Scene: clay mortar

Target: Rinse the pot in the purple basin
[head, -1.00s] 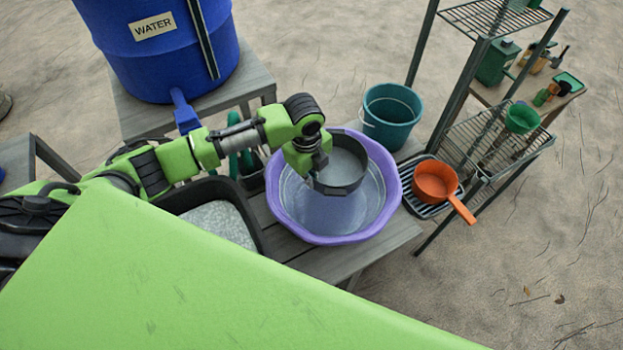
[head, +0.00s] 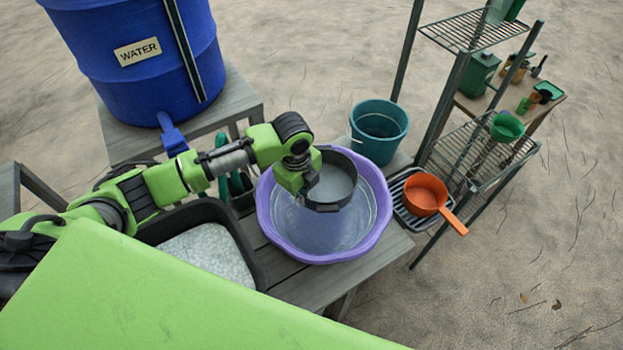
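The purple basin (head: 378,228) stands on the wooden bench and holds water. The dark grey pot (head: 334,188) is over the upper part of the basin, with greyish liquid or a pale bottom showing inside it. My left gripper (head: 308,188) is at the pot's left rim and appears shut on it. Its fingertips are partly hidden by the gripper body. I cannot tell whether the pot's underside touches the water. My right gripper is not in view.
A black tub (head: 254,262) of pale grey material stands left of the basin. A teal bucket (head: 379,128) is behind it. An orange dipper (head: 425,194) lies on a dark rack at right. A blue water barrel (head: 120,75) and a wire shelf (head: 480,155) stand nearby.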

